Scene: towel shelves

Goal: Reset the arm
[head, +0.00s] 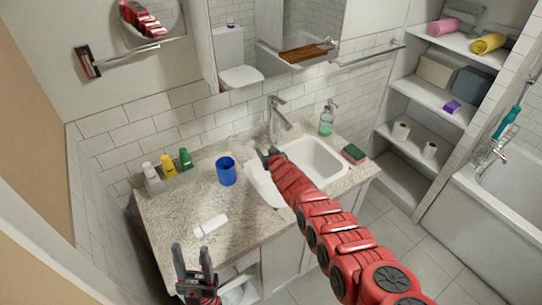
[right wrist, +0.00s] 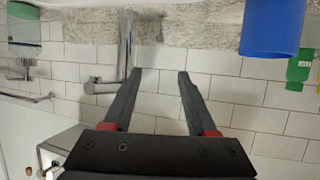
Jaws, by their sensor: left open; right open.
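My right arm reaches from the lower right of the head view over the sink. Its gripper (head: 266,153) is open near the faucet, with nothing between the fingers. In the right wrist view the same gripper (right wrist: 159,74) has its two dark fingers apart and empty, and the picture is upside down. My left gripper (head: 192,250) is open and empty, pointing up at the front edge of the counter in the head view.
The sink (head: 318,158) and faucet (head: 276,115) are beside the right gripper. On the counter (head: 180,215) are a blue cup (head: 226,171), a white tube (head: 210,226), several small bottles (head: 168,165), a soap dispenser (head: 327,119) and a sponge (head: 353,154). Shelves (head: 435,95) stand at right.

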